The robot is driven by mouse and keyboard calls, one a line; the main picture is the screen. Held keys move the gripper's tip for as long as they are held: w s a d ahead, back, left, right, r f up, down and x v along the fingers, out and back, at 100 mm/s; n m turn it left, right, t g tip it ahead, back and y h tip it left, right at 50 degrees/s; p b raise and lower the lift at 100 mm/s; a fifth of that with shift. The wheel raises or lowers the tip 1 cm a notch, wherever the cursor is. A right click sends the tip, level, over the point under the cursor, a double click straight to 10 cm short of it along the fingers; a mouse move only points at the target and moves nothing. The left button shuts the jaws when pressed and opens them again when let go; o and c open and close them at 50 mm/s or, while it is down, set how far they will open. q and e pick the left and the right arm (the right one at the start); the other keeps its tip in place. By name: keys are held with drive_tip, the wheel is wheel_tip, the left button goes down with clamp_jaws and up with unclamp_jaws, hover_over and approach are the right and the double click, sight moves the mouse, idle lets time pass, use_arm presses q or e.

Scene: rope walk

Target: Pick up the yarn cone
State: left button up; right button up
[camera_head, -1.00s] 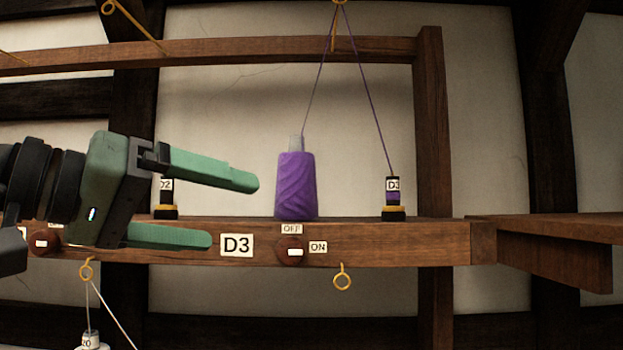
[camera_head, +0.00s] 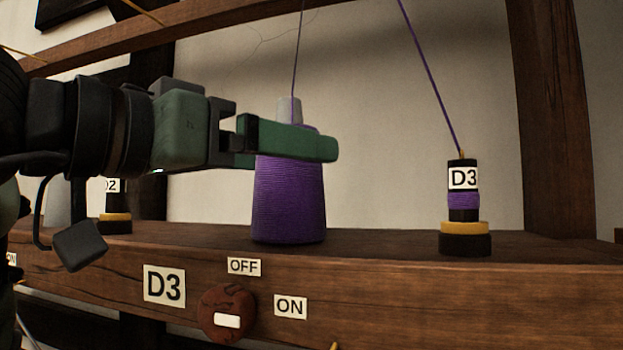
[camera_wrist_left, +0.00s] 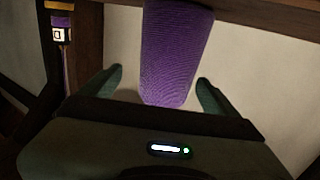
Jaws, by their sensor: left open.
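The purple yarn cone (camera_head: 289,205) stands upright on the wooden beam, with a pale tip at its top and a purple thread running up from it. My left gripper (camera_head: 295,143) reaches in from the left at the height of the cone's upper part. One green finger passes in front of the cone; the other is mostly hidden behind it. In the left wrist view the cone (camera_wrist_left: 176,55) lies between the two open fingers (camera_wrist_left: 160,82), with gaps at both sides. My right gripper is not in view.
A dark D3 spindle (camera_head: 464,200) with a yellow ring stands right of the cone, with a thread rising from it. A D2 spindle (camera_head: 115,205) stands left. A round switch (camera_head: 226,313) with OFF and ON labels is on the beam front (camera_head: 420,290).

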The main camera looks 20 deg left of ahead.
use_arm(q)
drive_tip(key=shift+w+d+r+p, duration=0.1)
drive_tip(key=shift+w+r+p, duration=0.15)
drive_tip(key=shift+w+p, duration=0.25)
drive_tip(key=shift+w+d+p, duration=0.15)
drive_tip(key=shift+w+p, duration=0.35)
drive_tip(key=shift+w, duration=0.1)
drive_tip(key=p+x, duration=0.1)
drive_tip(key=x, duration=0.3)
drive_tip(key=shift+f, duration=0.15)
drive_tip(key=shift+w, duration=0.1)
drive_tip(key=shift+a, duration=0.2)
drive_tip(key=c, duration=1.5)
drive_tip(key=shift+c, duration=0.7)
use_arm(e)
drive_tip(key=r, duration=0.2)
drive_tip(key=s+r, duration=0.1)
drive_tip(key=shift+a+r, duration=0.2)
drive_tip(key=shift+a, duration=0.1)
